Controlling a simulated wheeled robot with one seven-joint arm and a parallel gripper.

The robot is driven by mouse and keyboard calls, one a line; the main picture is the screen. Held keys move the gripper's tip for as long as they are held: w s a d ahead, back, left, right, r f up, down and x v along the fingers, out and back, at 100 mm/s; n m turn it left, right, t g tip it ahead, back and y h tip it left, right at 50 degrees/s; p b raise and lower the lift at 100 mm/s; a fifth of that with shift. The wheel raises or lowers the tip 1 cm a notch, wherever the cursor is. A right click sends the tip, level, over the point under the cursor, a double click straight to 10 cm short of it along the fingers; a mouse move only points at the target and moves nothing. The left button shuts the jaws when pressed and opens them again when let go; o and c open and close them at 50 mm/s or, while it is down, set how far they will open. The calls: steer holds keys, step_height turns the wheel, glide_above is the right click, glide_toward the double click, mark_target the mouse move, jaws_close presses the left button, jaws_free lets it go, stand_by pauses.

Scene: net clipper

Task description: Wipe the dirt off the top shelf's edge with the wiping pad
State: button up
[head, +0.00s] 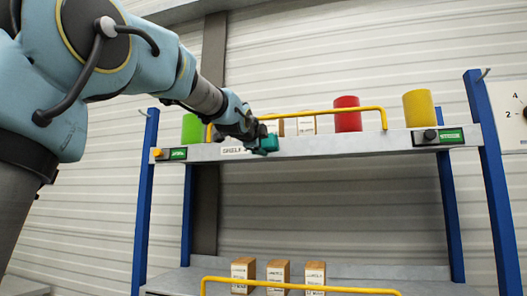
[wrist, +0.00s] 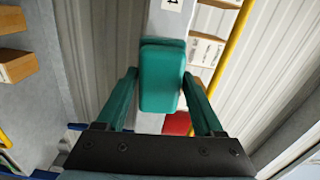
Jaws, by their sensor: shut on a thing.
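My gripper (head: 254,142) is shut on the teal wiping pad (head: 269,143), just in front of the top shelf's edge (head: 335,145), left of its middle. In the wrist view the pad (wrist: 160,85) sits between the two green fingers of my gripper (wrist: 160,74), over the pale strip of the shelf edge (wrist: 167,24). I cannot tell whether the pad touches the edge. No dirt can be made out on the visible part of the edge; the pad hides the stretch behind it.
A yellow rail (head: 340,110) runs above the shelf front. On the top shelf stand a green cylinder (head: 192,128), small boxes (head: 306,125), a red cylinder (head: 347,114) and a yellow cylinder (head: 419,108). Blue posts (head: 487,170) flank the rack. Boxes (head: 278,275) stand on the lower shelf.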

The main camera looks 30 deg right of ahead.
steer(key=shift+s, duration=0.1)
steer(key=shift+b+v, duration=1.3)
steer(key=shift+v, duration=0.2)
